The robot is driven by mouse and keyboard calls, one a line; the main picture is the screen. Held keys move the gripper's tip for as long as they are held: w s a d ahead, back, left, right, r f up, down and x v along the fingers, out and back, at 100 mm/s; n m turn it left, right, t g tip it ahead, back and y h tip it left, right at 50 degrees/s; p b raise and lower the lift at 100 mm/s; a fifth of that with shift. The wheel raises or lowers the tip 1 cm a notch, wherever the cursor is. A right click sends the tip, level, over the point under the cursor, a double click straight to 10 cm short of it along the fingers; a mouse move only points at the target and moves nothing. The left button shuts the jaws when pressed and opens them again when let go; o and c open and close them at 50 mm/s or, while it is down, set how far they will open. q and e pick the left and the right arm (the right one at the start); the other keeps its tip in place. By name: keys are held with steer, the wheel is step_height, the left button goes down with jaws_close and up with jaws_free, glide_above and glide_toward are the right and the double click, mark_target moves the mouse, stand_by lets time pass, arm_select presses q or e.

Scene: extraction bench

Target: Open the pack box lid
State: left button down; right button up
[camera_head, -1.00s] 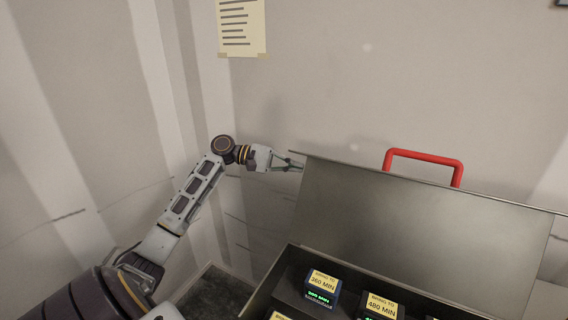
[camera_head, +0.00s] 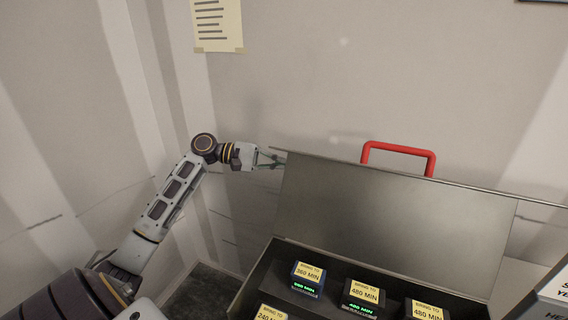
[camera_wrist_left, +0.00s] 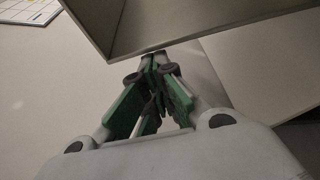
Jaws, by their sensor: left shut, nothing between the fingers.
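The pack box lid (camera_head: 390,205) stands raised, tilted back from the dark open box (camera_head: 262,280), with its inner face showing. A red handle (camera_head: 398,149) shows above the lid's top edge. My left gripper (camera_head: 280,159) is at the lid's upper left corner, partly behind its edge. In the left wrist view the gripper (camera_wrist_left: 155,70) is shut with nothing between its green fingers, and its tips are close to a metal edge of the lid (camera_wrist_left: 190,30). I cannot tell whether they touch. My right gripper is out of view.
Several small labelled blocks, such as the 360 MIN block (camera_head: 308,279) and a 480 MIN block (camera_head: 363,297), sit inside the box. A plain wall is close behind, with a paper notice (camera_head: 218,24). A white sign (camera_head: 548,290) stands at the lower right.

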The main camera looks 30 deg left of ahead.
mark_target(297, 166)
arm_select(q)
steer(key=shift+s, duration=0.1)
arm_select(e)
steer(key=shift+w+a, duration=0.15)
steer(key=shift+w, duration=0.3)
arm_select(q)
steer(key=shift+s+d+r+m+t+b, duration=0.2)
steer(key=shift+s+r+m, duration=0.15)
steer(key=shift+s, duration=0.3)
steer(key=shift+s+d+r+m+t+b, duration=0.1)
steer(key=shift+s+r+m+t+b, duration=0.1)
steer(key=shift+s+r+m, duration=0.35)
steer(key=shift+s+d+r+m+t+b, duration=0.1)
steer(key=shift+s+d+r+m+b, duration=0.1)
steer(key=shift+s, duration=0.55)
steer(key=s+a+r+m, duration=0.1)
steer(key=s+a, duration=0.8)
steer(key=shift+s+a+r+h, duration=0.25)
steer(key=shift+a+r+h, duration=0.05)
steer(key=shift+a, duration=0.1)
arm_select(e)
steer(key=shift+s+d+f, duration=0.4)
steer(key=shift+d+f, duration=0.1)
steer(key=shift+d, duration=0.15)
